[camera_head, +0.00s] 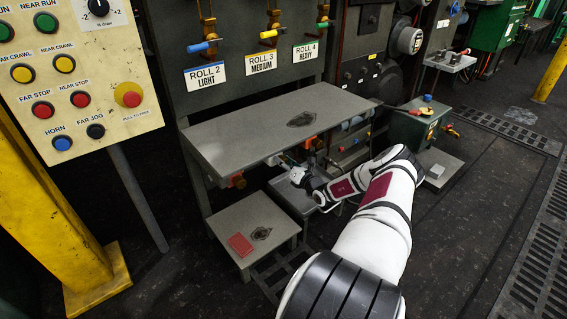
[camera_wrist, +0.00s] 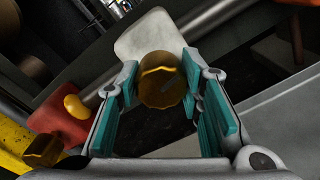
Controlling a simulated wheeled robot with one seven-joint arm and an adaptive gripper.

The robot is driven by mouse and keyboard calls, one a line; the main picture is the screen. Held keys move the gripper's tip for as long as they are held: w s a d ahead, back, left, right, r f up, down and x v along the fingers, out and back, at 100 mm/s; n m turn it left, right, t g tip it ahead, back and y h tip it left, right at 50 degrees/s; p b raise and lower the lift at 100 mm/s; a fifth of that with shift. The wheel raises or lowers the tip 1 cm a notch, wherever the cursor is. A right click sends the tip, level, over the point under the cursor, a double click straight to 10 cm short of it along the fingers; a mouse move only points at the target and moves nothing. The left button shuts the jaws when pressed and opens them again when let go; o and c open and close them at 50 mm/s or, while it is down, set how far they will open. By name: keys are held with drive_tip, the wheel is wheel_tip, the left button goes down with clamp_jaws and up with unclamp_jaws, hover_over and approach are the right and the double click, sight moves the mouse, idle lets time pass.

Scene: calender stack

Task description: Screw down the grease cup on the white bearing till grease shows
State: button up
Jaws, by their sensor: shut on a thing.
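A brass grease cup with a ridged cap (camera_wrist: 160,80) sits between the fingertips of my gripper (camera_wrist: 160,84) in the wrist view. The teal finger pads close on it from both sides. A pale, whitish bearing body (camera_wrist: 150,36) shows just behind the cup. In the head view my gripper (camera_head: 308,178) reaches in low at the machine, just below the grey shelf's right part. The cup and white bearing cannot be made out there. No grease can be made out around the cup.
In the wrist view a red housing with a yellow cap (camera_wrist: 76,107) and another brass cap (camera_wrist: 42,150) lie to the left. In the head view a grey shelf (camera_head: 265,125) overhangs near my gripper. A low stand (camera_head: 225,222) with a red block is at left.

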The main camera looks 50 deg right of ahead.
drive_tip(key=o, duration=1.2)
drive_tip(key=shift+s, duration=0.1)
drive_tip(key=v, duration=1.1)
drive_tip(key=shift+s+a, duration=0.15)
drive_tip(key=shift+s, duration=0.2)
